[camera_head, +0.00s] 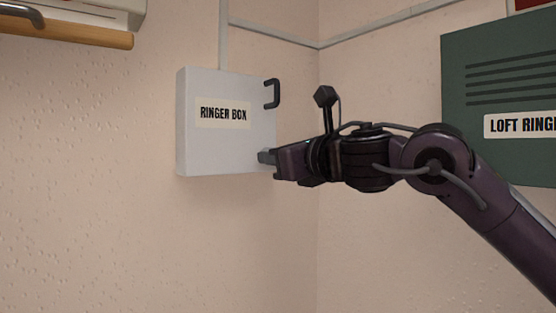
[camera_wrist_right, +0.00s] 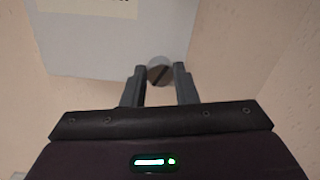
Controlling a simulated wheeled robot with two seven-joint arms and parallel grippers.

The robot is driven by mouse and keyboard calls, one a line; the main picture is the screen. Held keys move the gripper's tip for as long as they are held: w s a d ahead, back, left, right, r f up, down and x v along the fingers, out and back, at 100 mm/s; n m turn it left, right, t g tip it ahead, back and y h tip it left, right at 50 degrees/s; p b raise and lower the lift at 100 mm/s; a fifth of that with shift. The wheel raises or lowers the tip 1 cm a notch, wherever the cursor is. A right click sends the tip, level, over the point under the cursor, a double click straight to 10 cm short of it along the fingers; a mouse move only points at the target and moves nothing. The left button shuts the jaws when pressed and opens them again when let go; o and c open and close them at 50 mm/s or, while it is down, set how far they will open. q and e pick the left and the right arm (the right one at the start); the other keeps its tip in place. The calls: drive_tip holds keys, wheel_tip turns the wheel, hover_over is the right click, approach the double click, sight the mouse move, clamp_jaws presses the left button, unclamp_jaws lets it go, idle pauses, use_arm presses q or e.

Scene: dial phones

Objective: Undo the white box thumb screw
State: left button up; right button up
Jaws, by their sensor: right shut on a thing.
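The white box (camera_head: 215,146), labelled RINGER BOX, is fixed to the wall left of the corner, and its front face looks closed. In the right wrist view, the lower part of the white box (camera_wrist_right: 95,45) fills the upper left. The thumb screw (camera_wrist_right: 159,74) is a round grey knob with a dark slot, low on the box. My right gripper (camera_head: 266,157) is at the box's lower right corner. In the right wrist view its two fingers (camera_wrist_right: 159,86) stand on either side of the screw and are shut on it. My left gripper is not in view.
A black handle (camera_head: 272,93) sticks out at the box's upper right edge. A green cabinet (camera_head: 490,110) labelled LOFT RINGE… hangs on the right wall. A grey conduit (camera_head: 275,34) runs above. A wooden rail (camera_head: 70,32) is at upper left. The wall below the box is clear.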

drive_tip(key=n+b, duration=0.1)
drive_tip(key=n, duration=0.4)
drive_tip(key=shift+n, duration=0.3)
drive_tip(key=shift+f, duration=0.1)
idle(0.3)
drive_tip(key=o, duration=1)
drive_tip(key=b+v, duration=0.3)
drive_tip(key=v, duration=0.4)
drive_tip(key=shift+s+d+b, duration=0.2)
drive_tip(key=shift+s+b, duration=0.05)
drive_tip(key=shift+b, duration=0.05)
